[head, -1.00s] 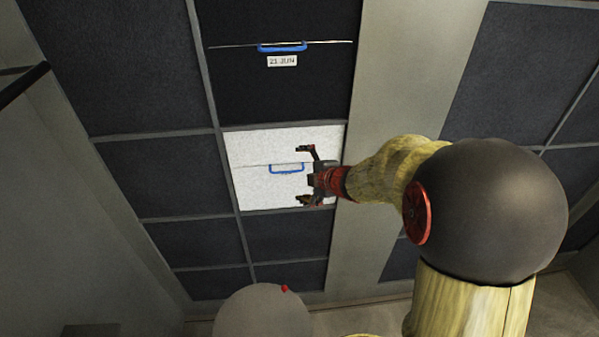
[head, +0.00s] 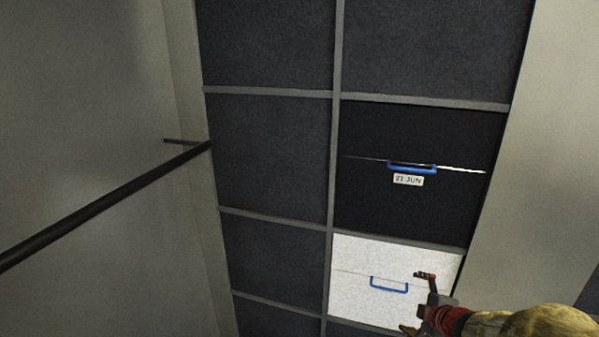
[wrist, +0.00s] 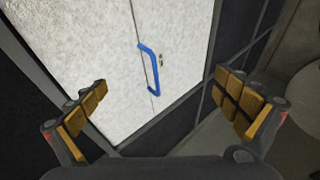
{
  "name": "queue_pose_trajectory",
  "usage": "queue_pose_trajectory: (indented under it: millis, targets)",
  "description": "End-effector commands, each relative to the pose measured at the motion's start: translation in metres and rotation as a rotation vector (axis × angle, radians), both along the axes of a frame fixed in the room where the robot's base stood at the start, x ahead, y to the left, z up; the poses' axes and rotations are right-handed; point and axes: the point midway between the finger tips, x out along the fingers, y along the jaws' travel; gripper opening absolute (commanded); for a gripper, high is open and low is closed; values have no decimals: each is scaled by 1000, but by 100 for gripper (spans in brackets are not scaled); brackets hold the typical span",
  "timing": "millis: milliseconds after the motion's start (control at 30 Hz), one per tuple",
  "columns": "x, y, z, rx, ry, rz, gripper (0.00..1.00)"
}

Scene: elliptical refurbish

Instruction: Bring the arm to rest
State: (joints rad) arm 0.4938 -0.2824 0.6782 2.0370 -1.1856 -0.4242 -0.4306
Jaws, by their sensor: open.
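My gripper (head: 420,302) shows at the lower right of the head view, in front of a white panel (head: 350,255) with a blue handle (head: 388,286). In the wrist view my gripper (wrist: 165,105) has its two fingers wide apart with nothing between them. The blue handle (wrist: 149,68) on the white panel (wrist: 100,55) lies beyond the fingertips, apart from them. My arm reaches in from the bottom right corner of the head view; most of it is out of frame.
Above the white panel is a black panel (head: 370,130) with a blue handle (head: 411,168) and a "21 JUN" label (head: 408,180). Dark panels (head: 270,150) fill the grid to the left. A dark bar (head: 110,207) crosses in front of the grey wall (head: 80,100).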

Motion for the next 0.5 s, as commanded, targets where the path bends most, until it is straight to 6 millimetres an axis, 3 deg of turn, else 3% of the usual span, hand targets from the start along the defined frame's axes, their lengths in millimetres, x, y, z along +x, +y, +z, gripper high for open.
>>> queue_pose_trajectory:
  millis: [100, 200, 267, 367, 500]
  targets:
    - [-29, -38, -25, 58, 101, -246, 100]
    - [-68, -68, -29, 128, 172, -519, 100]
    - [-94, -73, -31, 180, 205, -671, 100]
    - [-137, -63, -36, 282, 252, -896, 100]
    - [-195, -9, -48, 468, 328, -1133, 100]
